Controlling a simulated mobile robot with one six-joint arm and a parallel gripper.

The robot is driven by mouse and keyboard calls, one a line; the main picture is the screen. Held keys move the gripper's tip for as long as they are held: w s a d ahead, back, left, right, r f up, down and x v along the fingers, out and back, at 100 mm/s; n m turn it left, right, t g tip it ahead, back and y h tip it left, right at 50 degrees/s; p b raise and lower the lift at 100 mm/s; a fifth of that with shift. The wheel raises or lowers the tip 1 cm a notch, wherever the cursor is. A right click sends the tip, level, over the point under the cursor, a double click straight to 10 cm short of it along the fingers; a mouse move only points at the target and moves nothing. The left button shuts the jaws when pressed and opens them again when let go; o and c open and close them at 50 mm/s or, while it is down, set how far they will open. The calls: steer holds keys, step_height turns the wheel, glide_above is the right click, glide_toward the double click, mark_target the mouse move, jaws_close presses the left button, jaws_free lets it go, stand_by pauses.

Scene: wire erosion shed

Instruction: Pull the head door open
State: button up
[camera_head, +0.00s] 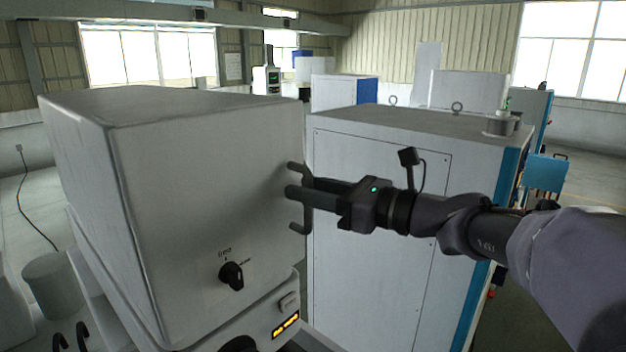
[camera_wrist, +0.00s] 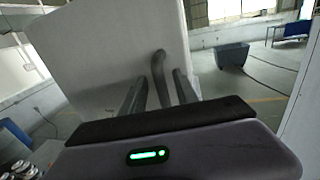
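The head door (camera_head: 205,190) is the pale front panel of the white box-shaped machine head at left. I see no gap around it, so it looks closed. Its dark bar handle (camera_head: 299,228) runs upright near the panel's right edge. My gripper (camera_head: 298,190) reaches in from the right, its fingers on either side of the handle's middle. In the wrist view the handle (camera_wrist: 159,68) stands between the two spread fingers (camera_wrist: 160,85), with narrow gaps showing on both sides. The fingers partly hide the handle in the head view.
A large white cabinet (camera_head: 380,240) with blue edges stands close behind my gripper. Open floor shows at far right and far left.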

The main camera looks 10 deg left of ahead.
steer(key=shift+w+a, duration=0.15)
steer(key=shift+c, duration=0.5)
jaws_close()
stand_by(0.9)
